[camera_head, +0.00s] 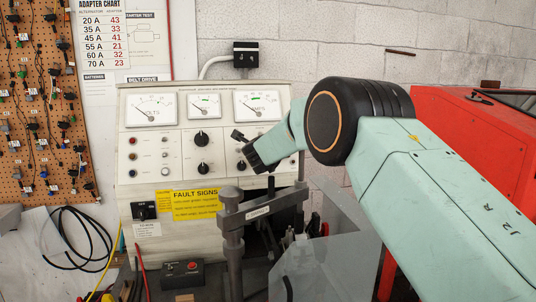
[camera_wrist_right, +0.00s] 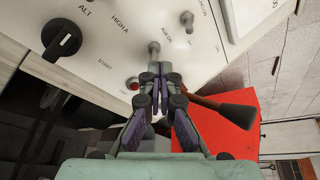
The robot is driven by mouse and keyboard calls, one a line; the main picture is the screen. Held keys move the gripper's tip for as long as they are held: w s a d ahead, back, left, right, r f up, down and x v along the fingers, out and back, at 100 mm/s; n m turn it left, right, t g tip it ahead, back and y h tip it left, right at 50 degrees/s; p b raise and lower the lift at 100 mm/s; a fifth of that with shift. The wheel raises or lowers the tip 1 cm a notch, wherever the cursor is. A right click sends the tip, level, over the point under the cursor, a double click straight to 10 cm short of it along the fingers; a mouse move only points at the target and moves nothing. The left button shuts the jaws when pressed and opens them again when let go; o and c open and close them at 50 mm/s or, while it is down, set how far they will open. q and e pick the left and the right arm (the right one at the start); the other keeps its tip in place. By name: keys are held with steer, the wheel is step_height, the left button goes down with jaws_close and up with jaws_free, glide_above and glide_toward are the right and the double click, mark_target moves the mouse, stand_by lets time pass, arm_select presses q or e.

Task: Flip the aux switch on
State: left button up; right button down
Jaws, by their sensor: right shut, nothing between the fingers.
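In the right wrist view a small metal toggle switch (camera_wrist_right: 154,48) stands on the pale panel beside lettering that seems to read AUX ON. I cannot tell its throw position. My right gripper (camera_wrist_right: 158,70) is shut and empty, its tips close to this toggle; whether they touch is unclear. A second toggle (camera_wrist_right: 187,18) stands up and to the right. In the head view my right gripper (camera_head: 248,148) is at the right part of the tester cabinet (camera_head: 135,165) and hides switches behind it. My left gripper is not in view.
A black knob (camera_wrist_right: 62,40) and a red button (camera_wrist_right: 132,84) are on the panel near my right gripper. A grey metal stand (camera_head: 232,235) and clear shield (camera_head: 325,265) stand before the cabinet. A red cabinet (camera_head: 450,120) is at the right.

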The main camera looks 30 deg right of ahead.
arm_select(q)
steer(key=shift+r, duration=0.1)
arm_select(e)
steer(key=shift+w+r, duration=0.1)
steer(key=shift+r, duration=0.05)
steer(key=shift+w+r+p, duration=0.1)
steer(key=shift+r+p, duration=0.25)
steer(key=shift+r, duration=0.1)
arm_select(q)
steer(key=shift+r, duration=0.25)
